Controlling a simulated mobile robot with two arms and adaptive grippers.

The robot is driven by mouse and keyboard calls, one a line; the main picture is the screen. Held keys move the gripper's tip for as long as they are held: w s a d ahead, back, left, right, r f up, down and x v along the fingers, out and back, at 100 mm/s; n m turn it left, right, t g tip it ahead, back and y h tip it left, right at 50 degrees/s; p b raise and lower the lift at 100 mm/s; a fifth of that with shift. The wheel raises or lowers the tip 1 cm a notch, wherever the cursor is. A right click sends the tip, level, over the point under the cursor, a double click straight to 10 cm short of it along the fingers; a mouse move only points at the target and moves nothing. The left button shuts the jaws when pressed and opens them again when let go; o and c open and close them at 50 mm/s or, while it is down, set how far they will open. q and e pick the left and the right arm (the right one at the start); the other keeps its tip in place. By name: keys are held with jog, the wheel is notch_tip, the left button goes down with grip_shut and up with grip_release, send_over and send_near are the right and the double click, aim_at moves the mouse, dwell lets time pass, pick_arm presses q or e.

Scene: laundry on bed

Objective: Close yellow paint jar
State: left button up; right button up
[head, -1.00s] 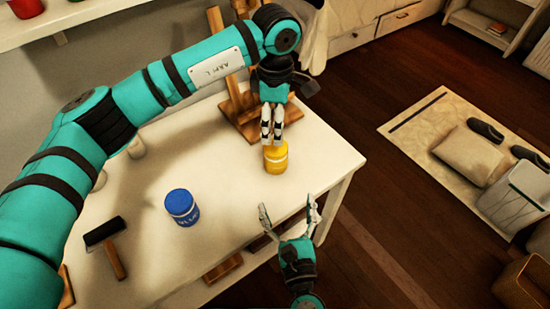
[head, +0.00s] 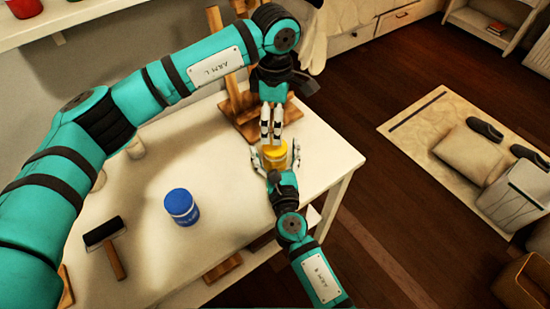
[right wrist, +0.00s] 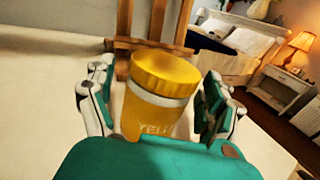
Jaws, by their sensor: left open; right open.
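The yellow paint jar (head: 274,155) stands near the right end of the white table. In the right wrist view the jar (right wrist: 150,117) has a yellow lid (right wrist: 165,74) on top, with a pale band below it. I cannot tell how tightly the lid sits. My right gripper (head: 276,153) is open, with one finger on each side of the jar; gaps show between the fingers and the jar in the right wrist view (right wrist: 158,105). My left gripper (head: 271,138) points down just above and behind the lid, its fingers close together. I cannot tell if it touches the lid.
A blue paint jar (head: 181,206) and a black roller (head: 105,234) are on the table (head: 225,195) to the left. A wooden easel (head: 240,103) stands behind my left gripper. The table's right edge is close to the yellow jar.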

jog(key=shift+w, duration=0.1)
jog(key=shift+c, duration=0.3)
grip_shut()
dwell(0.4)
